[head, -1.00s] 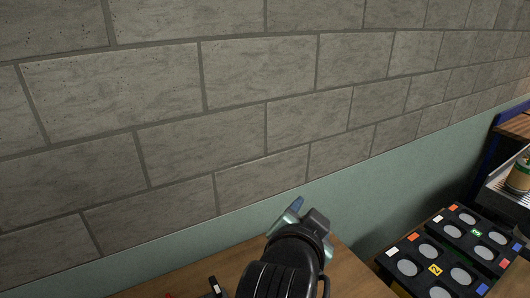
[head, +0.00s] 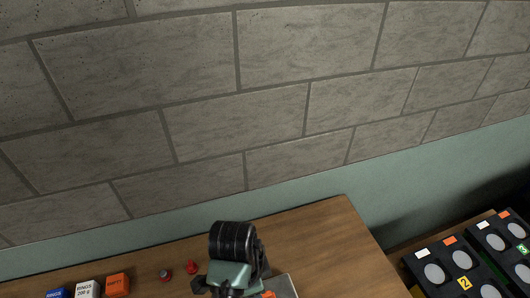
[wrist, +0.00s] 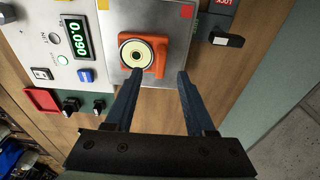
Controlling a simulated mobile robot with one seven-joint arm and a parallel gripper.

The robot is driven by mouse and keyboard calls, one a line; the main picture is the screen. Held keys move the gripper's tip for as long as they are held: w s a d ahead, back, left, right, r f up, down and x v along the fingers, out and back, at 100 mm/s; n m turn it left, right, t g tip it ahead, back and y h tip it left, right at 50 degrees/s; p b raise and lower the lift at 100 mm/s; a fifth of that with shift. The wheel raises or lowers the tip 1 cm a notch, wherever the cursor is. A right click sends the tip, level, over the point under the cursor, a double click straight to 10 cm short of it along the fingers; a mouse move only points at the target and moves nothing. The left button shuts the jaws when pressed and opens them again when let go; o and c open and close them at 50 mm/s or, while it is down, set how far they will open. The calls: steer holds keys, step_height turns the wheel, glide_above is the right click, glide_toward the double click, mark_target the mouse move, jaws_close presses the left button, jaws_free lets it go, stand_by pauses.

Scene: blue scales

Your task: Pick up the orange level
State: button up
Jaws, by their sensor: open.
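The orange level (wrist: 143,55) is an orange block with a round cream dial. It lies on the bare metal plate (wrist: 178,12) of a scale in the wrist view. My gripper (wrist: 160,76) is open, and its two dark blue fingers point toward the level. The fingertips are at the level's near edge in the picture, with nothing between them; I cannot tell their height above it. In the head view a small bit of orange (head: 268,294) shows beside my arm at the bottom edge, and the fingers are hidden.
A dark latch (wrist: 228,39) stands right of the plate. In the head view, boxes (head: 118,285) and red pieces (head: 191,267) stand left; a wall (head: 270,110) rises behind.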

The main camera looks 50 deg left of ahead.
steer(key=shift+w+d+f+p, duration=0.15)
steer(key=shift+f+p, duration=0.2)
steer(key=shift+f, duration=0.7)
steer(key=shift+w+f+p, duration=0.2)
steer(key=shift+f+p, duration=0.15)
steer(key=shift+f, duration=0.65)
steer(key=shift+w+d+f+p, duration=0.15)
steer(key=shift+f+p, duration=0.2)
steer(key=shift+f, duration=0.7)
steer(key=shift+a, duration=0.1)
jaws_close()
